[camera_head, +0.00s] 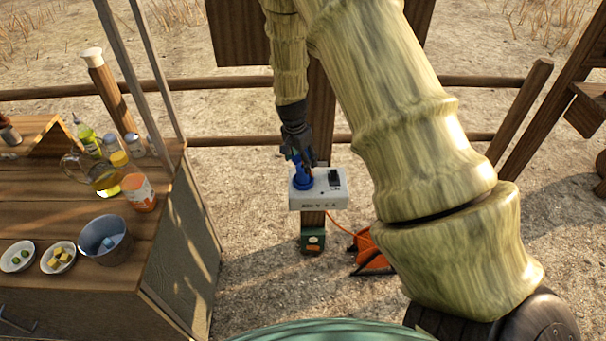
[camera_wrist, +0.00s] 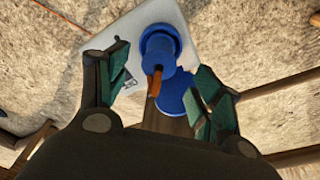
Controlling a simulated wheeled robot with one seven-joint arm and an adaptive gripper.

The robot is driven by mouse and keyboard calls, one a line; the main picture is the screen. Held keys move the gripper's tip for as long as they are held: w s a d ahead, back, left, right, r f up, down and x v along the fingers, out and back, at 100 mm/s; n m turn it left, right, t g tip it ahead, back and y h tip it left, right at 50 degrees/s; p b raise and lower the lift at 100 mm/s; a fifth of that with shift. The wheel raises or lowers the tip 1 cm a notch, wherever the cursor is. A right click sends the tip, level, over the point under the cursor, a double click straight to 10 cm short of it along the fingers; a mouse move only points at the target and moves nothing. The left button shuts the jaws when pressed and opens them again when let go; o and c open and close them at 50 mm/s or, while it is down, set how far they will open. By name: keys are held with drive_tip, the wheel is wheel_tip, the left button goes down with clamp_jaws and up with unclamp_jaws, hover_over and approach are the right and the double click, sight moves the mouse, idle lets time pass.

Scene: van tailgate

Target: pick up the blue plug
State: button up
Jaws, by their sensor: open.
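The blue plug (camera_head: 302,180) stands on the left part of a white outlet box (camera_head: 330,197) fixed to a wooden post. In the wrist view the blue plug (camera_wrist: 160,48) shows as a round blue body on the white box (camera_wrist: 195,30), with a brown-orange piece and a second blue disc beside it. My gripper (camera_head: 301,160) is just above the plug. In the wrist view my gripper (camera_wrist: 160,85) has its green-padded fingers spread apart, one to each side of the plug's near end. I cannot tell whether a finger touches it.
A black switch or socket (camera_head: 335,177) is on the box, right of the plug. A small green box (camera_head: 312,241) and an orange object (camera_head: 371,252) with a cord are below. A wooden counter (camera_head: 60,205) with bottles and bowls stands left. Fence rails run behind.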

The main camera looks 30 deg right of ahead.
sight(302, 164)
drive_tip(key=shift+s+d+f+p, duration=0.1)
drive_tip(key=shift+f+p, duration=0.3)
drive_tip(key=shift+f, duration=0.3)
drive_tip(key=shift+d+f+p, duration=0.2)
drive_tip(key=shift+f+p, duration=0.2)
drive_tip(key=shift+f, duration=0.7)
drive_tip(key=shift+d+f+p, duration=0.2)
drive_tip(key=shift+f+p, duration=0.2)
drive_tip(key=shift+f, duration=0.65)
drive_tip(key=c, duration=1.3)
drive_tip(key=shift+w+r, duration=0.1)
drive_tip(key=shift+w, duration=0.1)
drive_tip(key=shift+r+b, duration=0.6)
drive_tip(key=shift+r, duration=0.25)
drive_tip(key=shift+r+b, duration=0.4)
drive_tip(key=shift+r, duration=0.45)
drive_tip(key=s+a+b, duration=0.1)
drive_tip(key=s+a, duration=0.1)
drive_tip(key=s, duration=0.3)
drive_tip(key=s+a+r+b, duration=0.1)
drive_tip(key=s+a, duration=0.1)
drive_tip(key=s, duration=0.3)
drive_tip(key=s+a+b, duration=0.2)
drive_tip(key=s, duration=0.3)
drive_tip(key=shift+r, duration=0.25)
